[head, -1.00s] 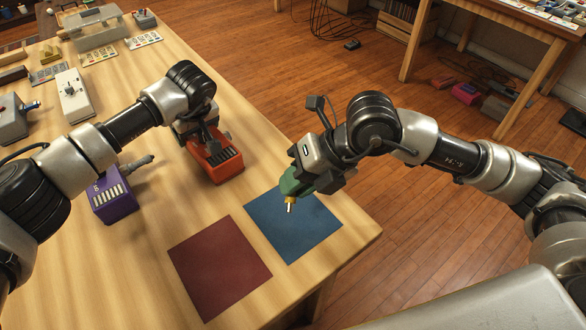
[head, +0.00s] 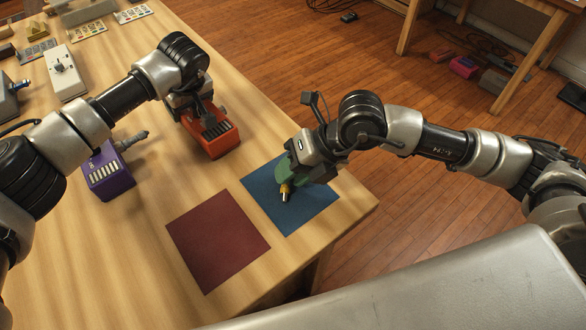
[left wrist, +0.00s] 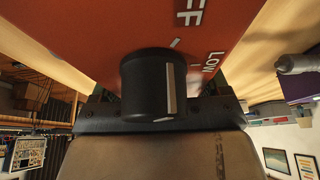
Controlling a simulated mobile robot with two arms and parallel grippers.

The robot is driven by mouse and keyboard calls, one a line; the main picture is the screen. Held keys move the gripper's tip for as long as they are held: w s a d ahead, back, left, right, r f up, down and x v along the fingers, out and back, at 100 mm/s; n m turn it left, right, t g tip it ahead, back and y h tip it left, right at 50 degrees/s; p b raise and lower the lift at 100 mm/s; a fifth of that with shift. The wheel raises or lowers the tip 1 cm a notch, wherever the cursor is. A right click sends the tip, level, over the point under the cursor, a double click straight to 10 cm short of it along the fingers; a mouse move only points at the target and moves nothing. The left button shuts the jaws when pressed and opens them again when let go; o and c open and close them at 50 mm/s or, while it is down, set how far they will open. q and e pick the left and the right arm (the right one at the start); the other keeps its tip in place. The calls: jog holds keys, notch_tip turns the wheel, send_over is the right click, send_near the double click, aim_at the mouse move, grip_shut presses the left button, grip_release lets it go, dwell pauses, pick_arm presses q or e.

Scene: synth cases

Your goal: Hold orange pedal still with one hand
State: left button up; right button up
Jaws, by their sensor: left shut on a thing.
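The orange pedal (head: 212,146) stands on the wooden table, beyond the blue mat. My left gripper (head: 203,112) is shut on its far end. In the left wrist view, the pedal's orange face (left wrist: 110,30) fills the top, with a black knob (left wrist: 150,85) and white lettering including "LOW". The fingertips are mostly hidden there. My right gripper (head: 298,171) is shut on a green thing (head: 291,180) with a yellow collar and a pale metal tip, over the blue mat (head: 312,212). I cannot tell whether the tip touches the mat.
A purple box (head: 109,180) with a grey plug at its side stands left of the orange pedal. A dark red mat (head: 218,240) lies nearer. A whitish box (head: 67,78) and other devices stand at the far left. The table's right edge is close to the blue mat.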

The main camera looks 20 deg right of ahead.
jog(key=o, duration=0.3)
jog(key=shift+d+r, duration=0.1)
jog(key=v, duration=1.1)
jog(key=shift+d+r, duration=0.25)
pick_arm(q)
jog(key=o, duration=1.1)
jog(key=shift+c, duration=0.2)
jog(key=v, duration=1.2)
jog(key=shift+w, duration=0.1)
